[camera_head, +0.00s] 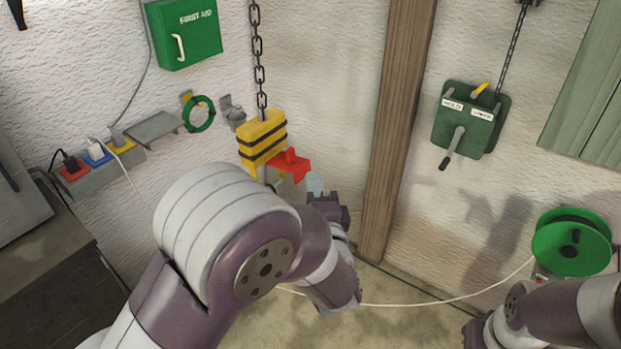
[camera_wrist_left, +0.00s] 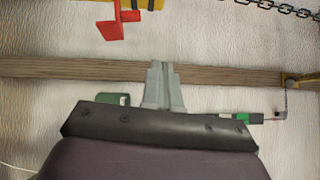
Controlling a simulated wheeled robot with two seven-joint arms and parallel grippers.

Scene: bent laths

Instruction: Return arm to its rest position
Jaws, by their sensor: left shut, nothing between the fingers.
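My left arm rises from the lower left in the head view and reaches towards the wall. Its gripper (camera_head: 315,184) is partly hidden by the wrist, just right of a red latch piece (camera_head: 293,164) on a yellow and black hoist block (camera_head: 262,138). In the left wrist view the grey fingers (camera_wrist_left: 163,84) are together with nothing between them. The red piece (camera_wrist_left: 112,26) shows there at the upper left, apart from the fingers. Part of my right arm is at the lower right of the head view; its fingers cannot be made out.
The hoist block hangs on a chain (camera_head: 257,50). A wooden post (camera_head: 397,125) stands right of my left gripper. A green control box (camera_head: 470,120) with levers and a green cable reel (camera_head: 572,243) are at the right. A power strip (camera_head: 95,165) and first aid box (camera_head: 184,32) are left.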

